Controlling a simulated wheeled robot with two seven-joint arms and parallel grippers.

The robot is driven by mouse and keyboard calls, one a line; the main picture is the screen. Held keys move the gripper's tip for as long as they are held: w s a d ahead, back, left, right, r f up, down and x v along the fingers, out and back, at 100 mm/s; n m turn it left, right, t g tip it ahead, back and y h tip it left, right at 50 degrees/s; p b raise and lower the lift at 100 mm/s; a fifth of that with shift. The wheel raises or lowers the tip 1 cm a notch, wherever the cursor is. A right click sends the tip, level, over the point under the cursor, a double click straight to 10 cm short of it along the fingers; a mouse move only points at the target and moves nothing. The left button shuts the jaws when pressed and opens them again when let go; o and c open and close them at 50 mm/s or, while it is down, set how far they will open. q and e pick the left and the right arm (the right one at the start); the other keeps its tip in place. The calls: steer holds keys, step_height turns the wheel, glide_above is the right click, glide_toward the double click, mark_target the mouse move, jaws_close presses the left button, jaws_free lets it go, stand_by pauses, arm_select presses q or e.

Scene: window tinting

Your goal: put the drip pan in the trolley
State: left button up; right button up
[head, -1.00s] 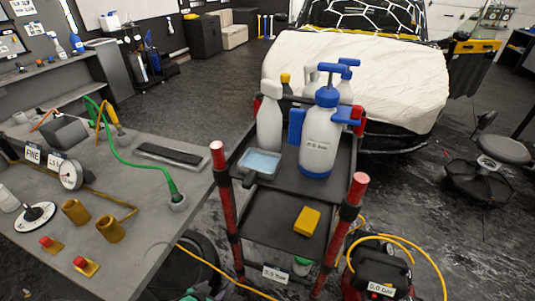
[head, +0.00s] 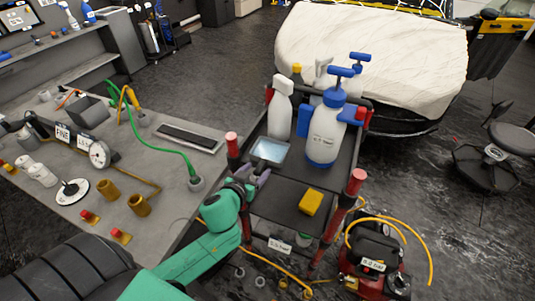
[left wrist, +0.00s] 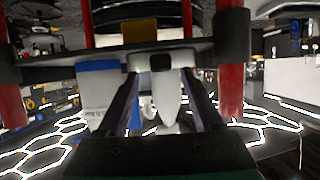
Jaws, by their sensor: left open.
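The drip pan appears to be the small dark-rimmed tray with a pale blue inside (head: 269,150). It sits at the near left corner of the upper shelf of the black trolley (head: 301,172), which has red posts. My left gripper (head: 257,178) is open just below and in front of the pan, at the trolley's near left side. In the left wrist view a dark-tipped pale piece (left wrist: 160,63) shows between the open fingers (left wrist: 160,105); I cannot tell if it is the pan's handle. My right gripper is out of view.
A blue-and-white pump sprayer (head: 325,135) and a white bottle (head: 280,110) stand on the upper shelf. A yellow block (head: 311,202) lies on the lower level. A grey workbench (head: 165,185) is at left; a red compressor (head: 372,250) with a yellow hose is at right.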

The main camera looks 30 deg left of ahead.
mark_target(260, 165)
arm_select(q)
steer(key=x, duration=0.4)
steer(key=shift+w+a+p, duration=0.15)
steer(key=shift+p, duration=0.25)
steer(key=shift+r, duration=0.1)
jaws_close()
